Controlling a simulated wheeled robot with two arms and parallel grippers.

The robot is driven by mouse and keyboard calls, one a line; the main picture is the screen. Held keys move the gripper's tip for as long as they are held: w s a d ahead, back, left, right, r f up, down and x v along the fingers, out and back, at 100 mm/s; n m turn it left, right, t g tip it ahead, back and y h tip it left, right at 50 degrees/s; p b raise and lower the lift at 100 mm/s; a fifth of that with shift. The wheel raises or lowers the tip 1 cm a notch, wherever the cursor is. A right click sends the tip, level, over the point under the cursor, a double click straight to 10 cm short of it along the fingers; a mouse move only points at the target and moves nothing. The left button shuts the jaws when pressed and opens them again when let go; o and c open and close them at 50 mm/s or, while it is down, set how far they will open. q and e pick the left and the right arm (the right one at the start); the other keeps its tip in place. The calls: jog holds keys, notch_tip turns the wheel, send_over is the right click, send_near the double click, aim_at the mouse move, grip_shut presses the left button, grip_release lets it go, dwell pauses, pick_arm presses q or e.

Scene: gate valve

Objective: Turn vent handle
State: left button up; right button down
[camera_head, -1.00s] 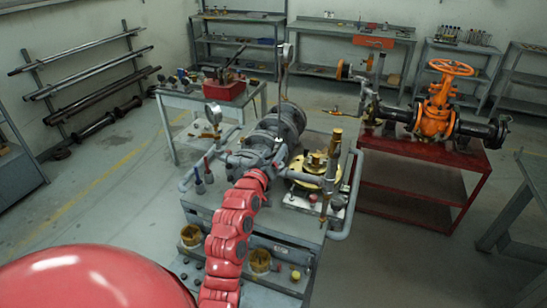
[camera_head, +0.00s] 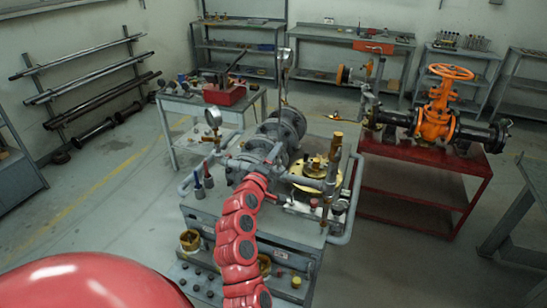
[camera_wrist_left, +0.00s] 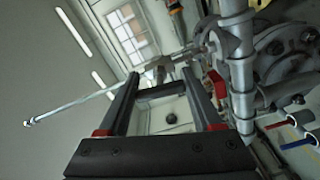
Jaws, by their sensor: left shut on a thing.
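My left gripper (camera_head: 274,154) is at the end of the red arm, at the grey pipework in the middle of the bench; its fingertips are too small to make out in the head view. In the left wrist view the two dark fingers (camera_wrist_left: 163,78) stand either side of a small metal fitting, which I take for the vent handle (camera_wrist_left: 166,62). The gripper is shut on it, though the contact is partly hidden. A long thin silver rod (camera_wrist_left: 80,107) runs out to the left from there. My right gripper is not in view.
A grey vertical pipe (camera_wrist_left: 240,65) stands close right of the fingers. A brass flange (camera_head: 309,171) is to the right. An orange gate valve (camera_head: 436,118) stands on a red table.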

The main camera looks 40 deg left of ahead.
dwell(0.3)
pick_arm(q)
jog(key=o, duration=1.3)
jog(key=shift+o, duration=0.2)
jog(key=p+v, duration=0.4)
jog(key=v, duration=1.3)
jog(key=shift+s, duration=0.2)
jog(key=shift+w+d, duration=0.1)
